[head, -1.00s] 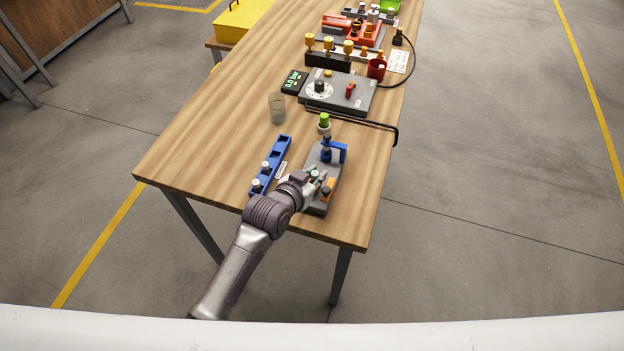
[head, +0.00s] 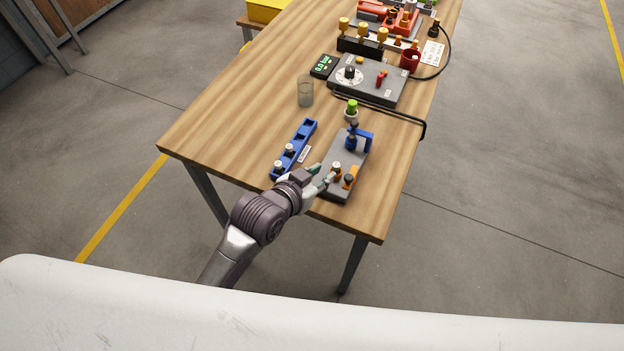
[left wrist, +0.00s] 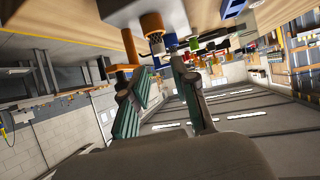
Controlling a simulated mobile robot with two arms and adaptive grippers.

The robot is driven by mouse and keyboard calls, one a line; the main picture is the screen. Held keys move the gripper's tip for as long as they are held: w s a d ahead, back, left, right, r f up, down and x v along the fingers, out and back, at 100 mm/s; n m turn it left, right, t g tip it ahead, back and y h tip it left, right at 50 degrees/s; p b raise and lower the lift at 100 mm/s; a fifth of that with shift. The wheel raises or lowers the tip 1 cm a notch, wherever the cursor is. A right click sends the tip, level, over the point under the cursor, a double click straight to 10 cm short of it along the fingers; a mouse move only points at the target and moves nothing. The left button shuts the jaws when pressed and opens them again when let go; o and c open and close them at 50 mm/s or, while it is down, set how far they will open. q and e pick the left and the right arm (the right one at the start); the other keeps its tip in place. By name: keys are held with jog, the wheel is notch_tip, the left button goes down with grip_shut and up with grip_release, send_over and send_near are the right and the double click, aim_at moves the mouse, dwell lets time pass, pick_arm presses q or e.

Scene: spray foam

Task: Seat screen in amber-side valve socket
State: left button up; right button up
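The grey valve block (head: 335,188) lies near the table's front edge. Its amber-side socket (head: 336,175) has a small pale screen (head: 337,166) standing upright in its top. In the left wrist view the grey meshed screen (left wrist: 157,43) shows at the end of the amber socket (left wrist: 152,22); I cannot tell if it is fully down. My left gripper (head: 325,175) is just left of the socket. Its green-padded fingers are apart with nothing between them (left wrist: 165,68). My right gripper is not in view.
A second orange part (head: 349,182) and a blue bracket (head: 362,137) stand on the block. A blue rack (head: 305,133) with two more pale-topped pieces lies to its left. A green-topped bottle (head: 351,110), a clear cup (head: 305,91) and a control box (head: 368,82) stand behind. Left tabletop is clear.

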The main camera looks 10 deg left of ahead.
pick_arm(q)
jog(key=shift+v, duration=2)
